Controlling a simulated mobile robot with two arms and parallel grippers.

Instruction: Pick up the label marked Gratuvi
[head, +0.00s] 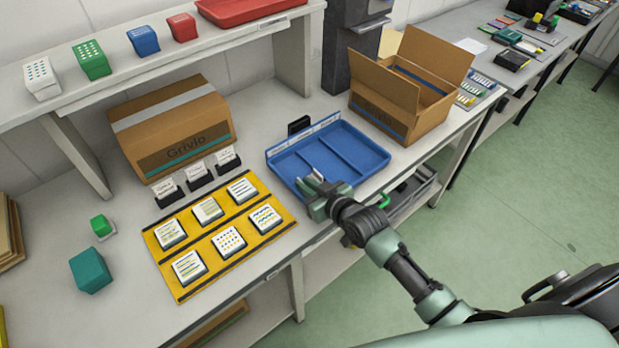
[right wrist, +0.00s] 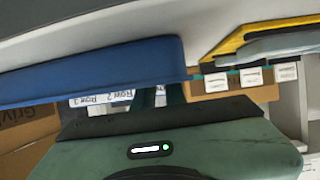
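A yellow mat (head: 160,258) on the table holds several square pads of printed labels, among them pads at the back left (head: 170,234), back right (head: 241,190) and front middle (head: 228,241). Their print is too small to read, so I cannot tell which is Gratuvi. Small white cards (head: 196,171) in black holders stand behind the mat, also unreadable. My right gripper (head: 311,181) is by the front left corner of the blue tray (head: 375,171), right of the mat. Its fingers look apart and empty. My left gripper is out of view.
A closed carton (head: 172,125) marked Grivlo stands behind the cards. An open carton (head: 405,90) stands right of the tray. A green block (head: 91,271) and a small green-topped item (head: 102,226) are left of the mat. A shelf (head: 120,72) with colored boxes runs behind.

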